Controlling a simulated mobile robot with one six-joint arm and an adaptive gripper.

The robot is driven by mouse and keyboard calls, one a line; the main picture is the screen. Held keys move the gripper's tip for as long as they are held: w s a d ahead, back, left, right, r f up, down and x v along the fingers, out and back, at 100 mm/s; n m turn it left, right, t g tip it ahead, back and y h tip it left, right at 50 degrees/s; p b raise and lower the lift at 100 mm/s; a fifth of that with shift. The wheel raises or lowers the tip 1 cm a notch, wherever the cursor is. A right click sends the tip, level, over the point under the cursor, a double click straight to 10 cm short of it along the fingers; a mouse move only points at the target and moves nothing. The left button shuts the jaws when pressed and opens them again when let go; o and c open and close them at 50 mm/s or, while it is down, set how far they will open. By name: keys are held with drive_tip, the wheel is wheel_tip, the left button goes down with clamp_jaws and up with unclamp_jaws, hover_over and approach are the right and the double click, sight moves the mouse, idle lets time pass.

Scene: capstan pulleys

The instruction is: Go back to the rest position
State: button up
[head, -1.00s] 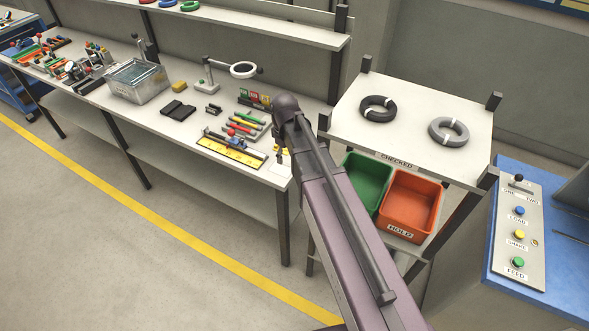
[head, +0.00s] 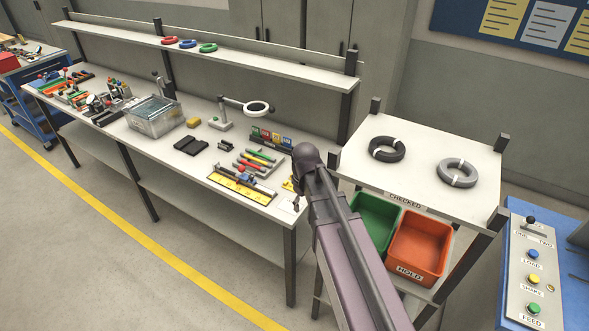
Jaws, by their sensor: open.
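My arm (head: 345,235) rises from the bottom of the head view, right of the middle, and leans up and to the left. Its dark rounded joint (head: 306,158) shows in front of the right end of the long workbench (head: 185,183). My gripper does not show; the end of the arm beyond this joint is hidden or out of the picture. I cannot see whether anything is held.
The bench bears a clear bin (head: 155,118), a ring magnifier (head: 257,107) and several tools. Right of my arm, a stand marked CHECKED (head: 425,140) holds a black coil (head: 386,149) and a grey coil (head: 457,172) above a green bin (head: 375,215) and an orange HOLD bin (head: 420,245). A blue control console (head: 515,270) is at far right.

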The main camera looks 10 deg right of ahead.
drive_tip(key=shift+s, duration=0.1)
drive_tip(key=s+d+m, duration=0.5)
drive_tip(key=s+m, duration=0.1)
drive_tip(key=s, duration=0.3)
drive_tip(key=shift+s+d+m, duration=0.3)
drive_tip(key=shift+s, duration=0.1)
